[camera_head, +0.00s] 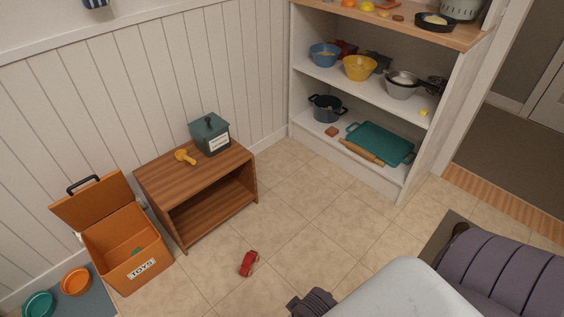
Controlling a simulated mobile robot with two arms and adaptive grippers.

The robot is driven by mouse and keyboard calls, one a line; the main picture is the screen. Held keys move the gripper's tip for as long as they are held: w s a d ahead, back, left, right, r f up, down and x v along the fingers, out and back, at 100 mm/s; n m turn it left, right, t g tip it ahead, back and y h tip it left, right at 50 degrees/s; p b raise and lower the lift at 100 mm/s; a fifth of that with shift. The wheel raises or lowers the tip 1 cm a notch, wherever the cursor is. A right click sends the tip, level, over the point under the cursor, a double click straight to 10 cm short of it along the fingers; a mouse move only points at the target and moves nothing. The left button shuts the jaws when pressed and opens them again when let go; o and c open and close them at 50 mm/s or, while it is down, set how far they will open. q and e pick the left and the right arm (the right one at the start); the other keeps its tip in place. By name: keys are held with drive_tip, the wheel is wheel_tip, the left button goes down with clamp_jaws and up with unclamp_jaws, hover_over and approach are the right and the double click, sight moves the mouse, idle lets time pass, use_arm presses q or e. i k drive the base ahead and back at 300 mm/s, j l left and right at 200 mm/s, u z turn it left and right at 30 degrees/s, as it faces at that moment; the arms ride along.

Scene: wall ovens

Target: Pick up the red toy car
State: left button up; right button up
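The red toy car (249,263) sits on the tiled floor, near the lower middle of the head view, in front of the wooden side table and to the right of the orange toy box. It stands clear of other objects. Neither my left nor my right gripper shows in this view, so their openings cannot be seen.
The orange toy box (148,272) stands open at left, beside bowls on a mat (99,294). A wooden side table (163,177) carries a green canister (210,137) and a yellow toy (185,157). A white shelf (377,176) holds kitchenware. Floor around the car is clear.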

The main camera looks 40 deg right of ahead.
sight(244, 270)
drive_tip(key=z, duration=0.7)
